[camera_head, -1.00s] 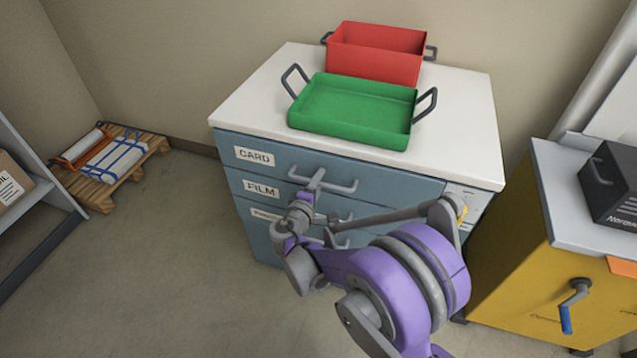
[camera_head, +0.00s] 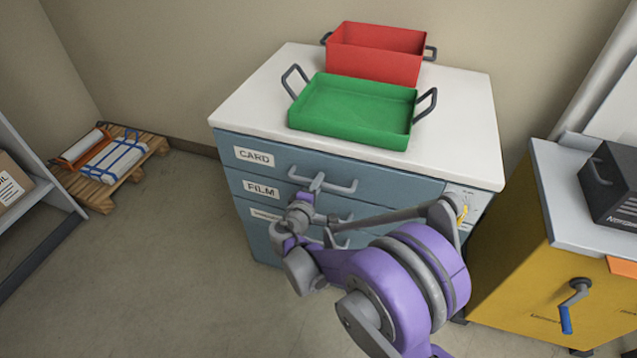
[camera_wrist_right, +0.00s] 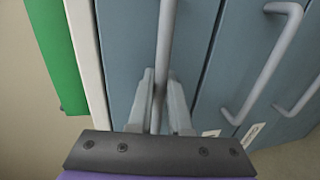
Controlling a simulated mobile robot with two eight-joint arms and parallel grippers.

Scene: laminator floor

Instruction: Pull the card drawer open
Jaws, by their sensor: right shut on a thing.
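The card drawer (camera_head: 290,158) is the top blue drawer of the cabinet, with a CARD label at its left. Its front is flush with the drawers below. Its grey bar handle (camera_head: 343,187) also shows in the right wrist view (camera_wrist_right: 166,40). My right gripper (camera_head: 317,184) is at the handle's middle. In the right wrist view its two fingers (camera_wrist_right: 160,105) are on either side of the bar, shut on it. My left gripper is in neither view.
A green tray (camera_head: 350,138) and a red bin (camera_head: 375,65) stand on the white cabinet top (camera_head: 255,100). The film drawer (camera_head: 235,182) is below the card drawer. A yellow cabinet (camera_head: 530,270) stands at right. Open floor (camera_head: 170,260) lies left.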

